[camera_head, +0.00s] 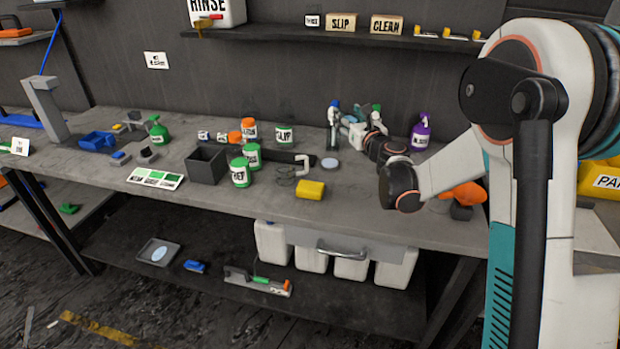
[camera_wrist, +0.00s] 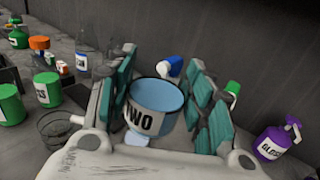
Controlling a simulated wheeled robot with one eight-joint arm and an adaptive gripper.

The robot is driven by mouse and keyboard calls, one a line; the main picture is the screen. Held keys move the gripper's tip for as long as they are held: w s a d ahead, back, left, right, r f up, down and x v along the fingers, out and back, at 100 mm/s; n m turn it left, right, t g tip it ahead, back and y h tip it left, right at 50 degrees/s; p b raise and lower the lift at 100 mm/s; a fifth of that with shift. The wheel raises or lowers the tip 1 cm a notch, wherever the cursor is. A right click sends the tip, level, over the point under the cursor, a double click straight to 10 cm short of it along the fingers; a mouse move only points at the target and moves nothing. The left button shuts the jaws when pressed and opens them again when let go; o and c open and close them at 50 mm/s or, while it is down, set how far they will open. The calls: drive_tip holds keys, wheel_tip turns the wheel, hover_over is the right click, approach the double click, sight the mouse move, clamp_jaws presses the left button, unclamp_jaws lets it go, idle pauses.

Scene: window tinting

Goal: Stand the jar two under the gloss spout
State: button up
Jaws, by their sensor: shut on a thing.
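The jar two (camera_wrist: 150,116) is a clear bluish open-topped jar with a white TWO label, seen in the wrist view. My gripper (camera_wrist: 162,92) is shut on it, with teal-padded fingers on both sides. In the head view my gripper (camera_head: 357,122) is at the back of the bench near the wall, and I cannot make out the jar clearly there. A purple bottle (camera_wrist: 272,144) labelled GLOSS, with a spout-like top, stands to the right of my gripper, apart from it. The same bottle shows in the head view (camera_head: 420,132).
A pale disc (camera_head: 330,163) and a yellow block (camera_head: 311,190) lie left of my arm. Green jars (camera_head: 240,173), an orange-capped jar (camera_head: 249,129) and a grey bin (camera_head: 206,165) stand further left. A shelf (camera_head: 330,33) is above. An orange item (camera_head: 462,193) lies near the right front.

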drive_tip(key=shift+w+a+f, duration=0.1)
drive_tip(key=shift+w+a, duration=0.05)
drive_tip(key=shift+w, duration=0.1)
wheel_tip(320, 180, down, 20)
drive_tip(key=b, duration=0.7)
drive_tip(key=shift+r, duration=0.25)
drive_tip(key=shift+f, duration=0.15)
drive_tip(key=o, duration=1.1)
